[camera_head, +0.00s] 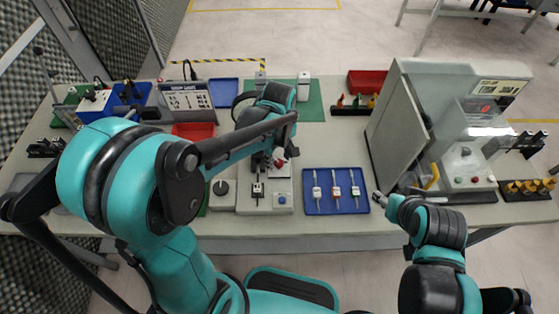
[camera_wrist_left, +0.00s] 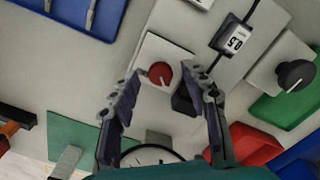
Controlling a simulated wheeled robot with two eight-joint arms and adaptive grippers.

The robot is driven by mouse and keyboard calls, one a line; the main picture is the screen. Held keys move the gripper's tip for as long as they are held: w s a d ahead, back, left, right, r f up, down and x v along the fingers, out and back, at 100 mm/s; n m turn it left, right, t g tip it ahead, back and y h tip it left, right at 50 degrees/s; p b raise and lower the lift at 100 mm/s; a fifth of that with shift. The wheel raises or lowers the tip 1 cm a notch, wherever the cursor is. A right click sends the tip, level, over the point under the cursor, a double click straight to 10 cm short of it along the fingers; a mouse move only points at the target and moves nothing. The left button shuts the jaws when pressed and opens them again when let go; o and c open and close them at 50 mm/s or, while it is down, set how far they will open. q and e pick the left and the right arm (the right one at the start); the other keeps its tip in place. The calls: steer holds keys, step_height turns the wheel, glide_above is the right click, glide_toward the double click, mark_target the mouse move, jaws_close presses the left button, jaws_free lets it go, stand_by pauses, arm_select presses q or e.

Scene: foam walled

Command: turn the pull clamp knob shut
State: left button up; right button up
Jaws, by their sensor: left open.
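The red knob (camera_wrist_left: 161,73) sits on a small white square block in the left wrist view. It looks like the clamp knob, but I see no label naming it. My left gripper (camera_wrist_left: 163,76) is open, with one finger on each side of the knob in that view. I cannot tell whether either finger touches it. In the head view the red knob (camera_head: 279,162) is small and partly hidden by my left gripper (camera_head: 270,150), which hangs over the fixture. My right gripper (camera_head: 380,199) is by the cabinet at the table's front; its jaw opening is unclear.
A blue tray (camera_head: 335,207) with several tools lies to the right, then a grey cabinet (camera_head: 397,122). A red bin (camera_head: 193,131) stands left.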

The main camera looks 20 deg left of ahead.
arm_select(q)
steer(key=shift+f, duration=0.25)
jaws_close()
